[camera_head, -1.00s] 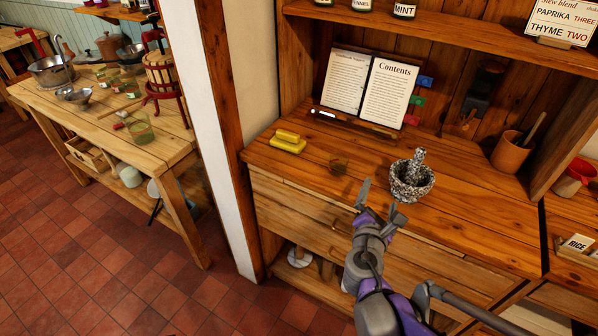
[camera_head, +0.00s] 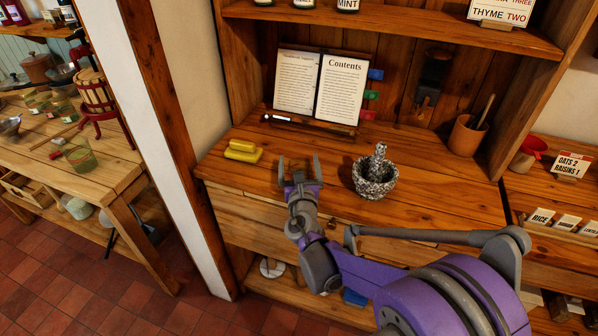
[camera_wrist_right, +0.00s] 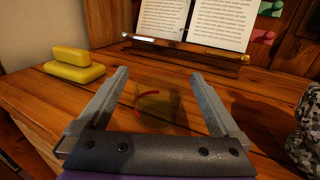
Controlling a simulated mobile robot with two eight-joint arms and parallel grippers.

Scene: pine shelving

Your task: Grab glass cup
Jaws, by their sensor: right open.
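A small amber see-through glass cup (camera_wrist_right: 160,106) stands on the wooden counter, between the spread fingers of my right gripper in the right wrist view. My right gripper (camera_head: 299,160) is open, and its fingers (camera_wrist_right: 160,76) point over the counter toward the book stand. One finger is on each side of the cup, and I cannot tell whether either touches it. In the head view the cup is mostly hidden by the gripper. My left gripper is not in view.
Yellow blocks (camera_head: 242,151) lie left of the gripper. A speckled stone mortar with pestle (camera_head: 375,176) stands close on its right. An open book (camera_head: 317,86) stands behind on a dark stand (camera_head: 310,124). A greenish glass (camera_head: 80,155) is on the far-left table.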

